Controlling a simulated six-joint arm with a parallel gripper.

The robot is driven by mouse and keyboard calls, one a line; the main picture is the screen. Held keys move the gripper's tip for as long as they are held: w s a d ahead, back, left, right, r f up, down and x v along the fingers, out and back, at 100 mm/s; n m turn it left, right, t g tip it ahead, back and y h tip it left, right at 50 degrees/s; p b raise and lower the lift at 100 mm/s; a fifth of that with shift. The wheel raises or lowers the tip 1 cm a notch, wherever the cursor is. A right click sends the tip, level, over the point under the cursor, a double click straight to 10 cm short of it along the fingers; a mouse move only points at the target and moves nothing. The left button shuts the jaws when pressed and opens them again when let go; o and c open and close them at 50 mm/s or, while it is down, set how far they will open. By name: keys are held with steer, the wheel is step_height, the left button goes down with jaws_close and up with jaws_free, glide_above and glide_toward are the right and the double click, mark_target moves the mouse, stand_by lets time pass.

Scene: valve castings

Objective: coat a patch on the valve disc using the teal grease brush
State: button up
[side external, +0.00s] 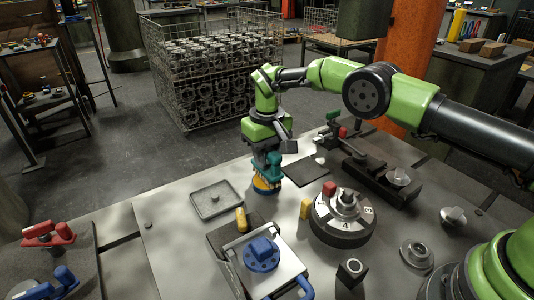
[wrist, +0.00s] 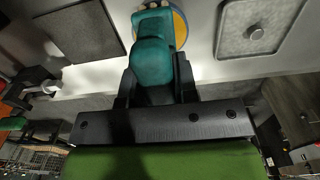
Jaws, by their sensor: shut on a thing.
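My gripper (side external: 268,158) points down near the middle of the table and is shut on the teal grease brush (side external: 273,170). In the wrist view the brush (wrist: 152,48) sits between the dark fingers, its far end toward the top edge. A round blue and yellow-orange piece (side external: 265,186) lies directly under the brush; its rim also shows in the wrist view (wrist: 181,27). The brush hides its middle, and I cannot tell whether they touch. Silver disc-shaped parts lie at the right, one on a dark fixture (side external: 398,177) and one on the table (side external: 453,215); which is the valve disc is unclear.
A numbered round fixture (side external: 341,232), a blue-knobbed block (side external: 262,254) and a yellow piece (side external: 241,218) stand in front. A dark mat (side external: 307,172) lies to the right. Bare table shows between them.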

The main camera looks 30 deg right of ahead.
steer(key=shift+f, duration=0.55)
stand_by(1.1)
steer(key=shift+r, duration=0.15)
steer(key=shift+r, duration=3.45)
